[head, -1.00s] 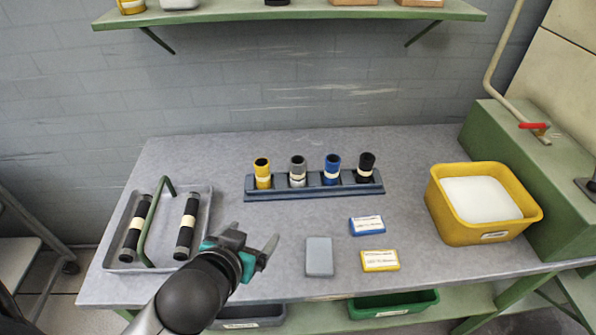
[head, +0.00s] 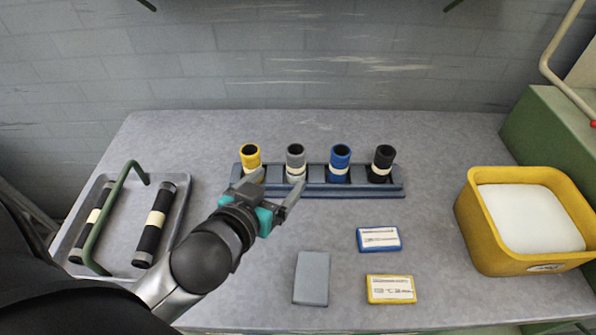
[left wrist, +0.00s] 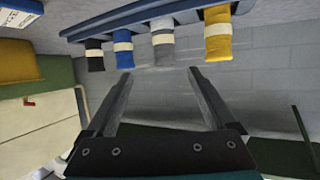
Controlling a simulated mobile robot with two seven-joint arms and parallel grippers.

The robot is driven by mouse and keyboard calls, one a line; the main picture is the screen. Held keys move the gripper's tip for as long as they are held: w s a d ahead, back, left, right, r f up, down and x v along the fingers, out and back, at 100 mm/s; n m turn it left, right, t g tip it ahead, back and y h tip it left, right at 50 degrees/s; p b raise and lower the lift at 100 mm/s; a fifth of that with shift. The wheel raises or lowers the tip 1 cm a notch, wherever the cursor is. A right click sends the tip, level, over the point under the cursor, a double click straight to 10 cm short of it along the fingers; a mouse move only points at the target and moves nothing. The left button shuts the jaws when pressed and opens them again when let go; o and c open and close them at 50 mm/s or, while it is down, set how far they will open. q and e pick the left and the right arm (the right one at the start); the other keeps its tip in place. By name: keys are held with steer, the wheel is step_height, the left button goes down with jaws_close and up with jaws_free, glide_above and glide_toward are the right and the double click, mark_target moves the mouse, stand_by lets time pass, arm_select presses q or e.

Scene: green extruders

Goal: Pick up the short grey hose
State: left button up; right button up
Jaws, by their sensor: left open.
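The short grey hose (head: 295,160) stands upright in the blue-grey rack (head: 356,191), between the yellow hose (head: 251,157) and the blue hose (head: 340,159). It has a cream band. My left gripper (head: 278,186) is open and empty, in front of the rack near the yellow and grey hoses. In the left wrist view, the grey hose (left wrist: 164,42) shows beyond and above the gap between the open fingers (left wrist: 158,88), with nothing between them. My right gripper does not show.
A black hose (head: 382,160) stands at the rack's right end. A grey tray (head: 174,222) with dark hoses and a green handle is at left. A grey block (head: 311,277), a blue card (head: 379,239) and a yellow card (head: 390,289) lie in front. A yellow bin (head: 485,235) stands right.

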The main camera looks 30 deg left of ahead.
mark_target(295, 166)
arm_select(q)
steer(key=b+x, duration=0.1)
steer(key=x, duration=0.3)
steer(key=f+b+x, duration=0.1)
steer(key=x, duration=0.4)
steer(key=shift+f, duration=0.1)
steer(key=shift+a+b+x, duration=0.25)
steer(key=shift+b+x, duration=0.2)
steer(key=shift+x, duration=0.9)
steer(key=shift+a+b+x, duration=0.2)
steer(key=shift+b+x, duration=0.2)
steer(key=shift+x, duration=0.9)
steer(key=shift+w+f, duration=0.2)
steer(key=shift+w, duration=0.25)
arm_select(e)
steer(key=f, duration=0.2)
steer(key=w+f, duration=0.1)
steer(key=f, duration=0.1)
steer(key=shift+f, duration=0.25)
arm_select(q)
jaws_close()
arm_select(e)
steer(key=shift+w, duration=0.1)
